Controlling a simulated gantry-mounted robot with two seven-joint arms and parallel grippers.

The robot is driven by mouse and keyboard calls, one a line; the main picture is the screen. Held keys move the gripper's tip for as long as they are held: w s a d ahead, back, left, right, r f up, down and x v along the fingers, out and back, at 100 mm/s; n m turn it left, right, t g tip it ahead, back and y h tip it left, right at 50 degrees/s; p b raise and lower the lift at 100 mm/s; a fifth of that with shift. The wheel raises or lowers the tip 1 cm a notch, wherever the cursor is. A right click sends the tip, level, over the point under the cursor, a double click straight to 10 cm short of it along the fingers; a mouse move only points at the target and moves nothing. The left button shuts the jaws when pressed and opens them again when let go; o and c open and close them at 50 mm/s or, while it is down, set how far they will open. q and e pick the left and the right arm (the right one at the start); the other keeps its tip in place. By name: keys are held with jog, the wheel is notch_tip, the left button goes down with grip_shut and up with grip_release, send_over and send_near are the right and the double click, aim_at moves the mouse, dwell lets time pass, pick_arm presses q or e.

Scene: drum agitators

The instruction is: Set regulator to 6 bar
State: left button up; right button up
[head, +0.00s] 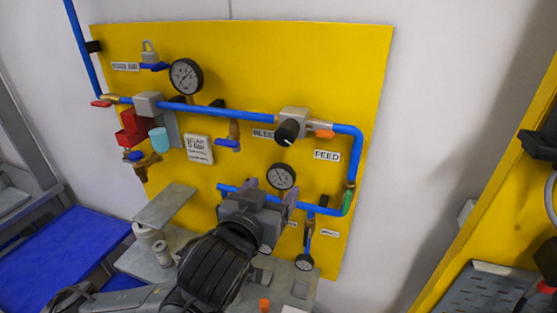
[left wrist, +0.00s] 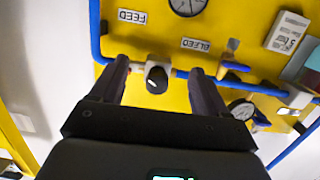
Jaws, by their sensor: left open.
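The regulator is a grey block (head: 293,119) on the upper blue pipe, with a black knob (head: 288,132) that has a small white mark. My left gripper (head: 270,188) is open and empty in front of the panel, lower in the head view than the knob. In the left wrist view, which is upside down, the knob (left wrist: 157,80) appears between the open fingers (left wrist: 159,66), with no contact visible. The gauge (head: 281,176) below the regulator shows just above my gripper; it also shows cut off in the left wrist view (left wrist: 187,5). Its reading is too small to tell.
A "FEED" label (head: 327,155) is nearby. Blue pipes run close around my gripper. A grey bench (head: 150,262) stands below.

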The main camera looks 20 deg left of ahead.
pick_arm(q)
jog(key=t+b, duration=0.1)
jog(key=t, duration=0.1)
send_near(283, 140)
jog(key=w+p, duration=0.1)
jog(key=w, duration=0.1)
jog(key=w+p, duration=0.2)
jog(key=w, duration=0.1)
jog(key=w+p, duration=0.2)
jog(key=w, duration=0.1)
jog(key=shift+w+a+r, duration=0.1)
jog(key=shift+a+r, duration=0.05)
jog(key=shift+r, duration=0.15)
jog(key=shift+w+f+p, duration=0.1)
jog(key=shift+w+p, duration=0.4)
jog(key=shift+w, duration=0.35)
pick_arm(e)
notch_tip(283, 140, up, 4)
jog(key=shift+r, duration=0.1)
pick_arm(q)
jog(key=c, duration=1)
pick_arm(e)
jog(key=shift+d, duration=0.15)
